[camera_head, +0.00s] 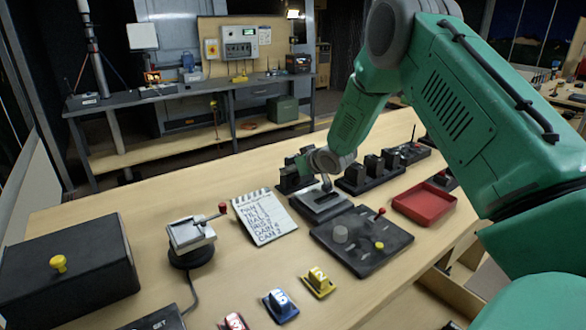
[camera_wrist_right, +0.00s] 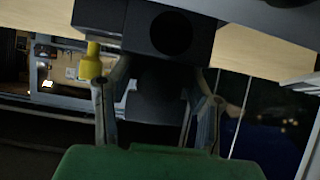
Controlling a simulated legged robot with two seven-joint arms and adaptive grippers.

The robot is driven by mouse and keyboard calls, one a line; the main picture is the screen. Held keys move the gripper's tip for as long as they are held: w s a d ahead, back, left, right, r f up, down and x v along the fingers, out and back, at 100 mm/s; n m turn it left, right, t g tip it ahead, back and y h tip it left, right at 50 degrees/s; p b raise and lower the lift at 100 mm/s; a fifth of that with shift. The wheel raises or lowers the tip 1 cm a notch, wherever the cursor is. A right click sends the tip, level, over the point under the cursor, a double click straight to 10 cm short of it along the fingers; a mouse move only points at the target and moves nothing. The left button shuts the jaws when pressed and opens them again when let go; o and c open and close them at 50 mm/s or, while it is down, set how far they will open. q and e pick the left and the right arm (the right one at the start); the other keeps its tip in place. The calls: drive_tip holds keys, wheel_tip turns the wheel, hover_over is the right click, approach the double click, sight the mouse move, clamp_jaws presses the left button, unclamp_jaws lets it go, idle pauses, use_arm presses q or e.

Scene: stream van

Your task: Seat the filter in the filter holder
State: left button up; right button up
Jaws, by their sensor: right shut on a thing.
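My right gripper (camera_head: 305,165) is at the end of the green arm, low over the middle of the table, by a dark block-like thing (camera_head: 290,180). In the right wrist view my right gripper (camera_wrist_right: 155,85) has its fingers on either side of a dark block (camera_wrist_right: 140,28) with a round black disc or opening on its face. The fingers are shut on it, but their exact contact is in shadow. I cannot tell which thing is the filter and which is its holder. A grey-topped black unit (camera_head: 320,203) lies just in front of the gripper. My left gripper is out of view.
A black panel (camera_head: 345,255) with knobs, a red tray (camera_head: 424,204) and a row of black units (camera_head: 370,180) lie nearby.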

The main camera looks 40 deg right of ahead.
drive_tip(key=shift+f, duration=0.15)
drive_tip(key=o, duration=1.3)
drive_tip(key=shift+o, duration=0.2)
drive_tip(key=shift+s, duration=0.1)
drive_tip(key=v, duration=1.1)
drive_tip(key=shift+s+r, duration=0.25)
drive_tip(key=shift+s, duration=0.05)
